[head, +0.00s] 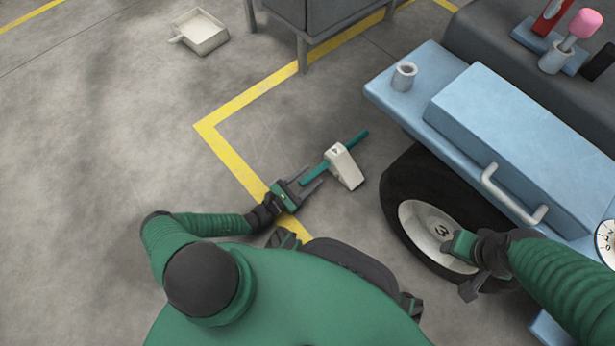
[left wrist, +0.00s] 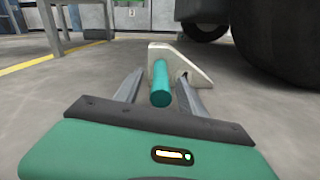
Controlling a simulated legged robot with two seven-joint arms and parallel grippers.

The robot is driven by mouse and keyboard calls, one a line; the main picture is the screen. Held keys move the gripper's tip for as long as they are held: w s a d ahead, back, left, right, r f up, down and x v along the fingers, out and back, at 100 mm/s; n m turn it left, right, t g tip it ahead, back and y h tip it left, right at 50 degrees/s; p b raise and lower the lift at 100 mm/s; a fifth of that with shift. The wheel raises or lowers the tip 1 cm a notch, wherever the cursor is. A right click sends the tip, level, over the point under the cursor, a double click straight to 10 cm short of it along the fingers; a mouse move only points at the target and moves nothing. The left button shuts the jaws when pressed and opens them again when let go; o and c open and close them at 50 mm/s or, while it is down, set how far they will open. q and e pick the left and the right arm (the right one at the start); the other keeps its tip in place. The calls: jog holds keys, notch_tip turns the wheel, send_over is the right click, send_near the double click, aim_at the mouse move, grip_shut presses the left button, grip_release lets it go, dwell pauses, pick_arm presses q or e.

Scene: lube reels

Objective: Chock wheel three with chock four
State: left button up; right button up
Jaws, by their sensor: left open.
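Chock four (head: 345,170) is a pale wedge marked 4 with a teal bar handle (head: 357,139) through it. It rests on the floor left of wheel three (head: 398,197), apart from the tyre. The wheel's pale hub is marked 3. My left gripper (head: 312,181) is open, low over the floor, with its fingers on either side of the near end of the handle. In the left wrist view the handle (left wrist: 161,88) points toward me between the fingers, with the chock (left wrist: 158,55) behind. My right gripper (head: 478,282) is in front of the hub; its jaws are unclear.
The blue cart (head: 430,75) with a grab handle stands above the wheel, carrying a cup (head: 404,75). A yellow floor line (head: 235,160) passes left of the chock. A pale tray (head: 203,35) and a grey stand (head: 303,50) are farther off. Floor to the left is clear.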

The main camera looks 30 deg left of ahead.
pick_arm(q)
grip_shut()
dwell(1.4)
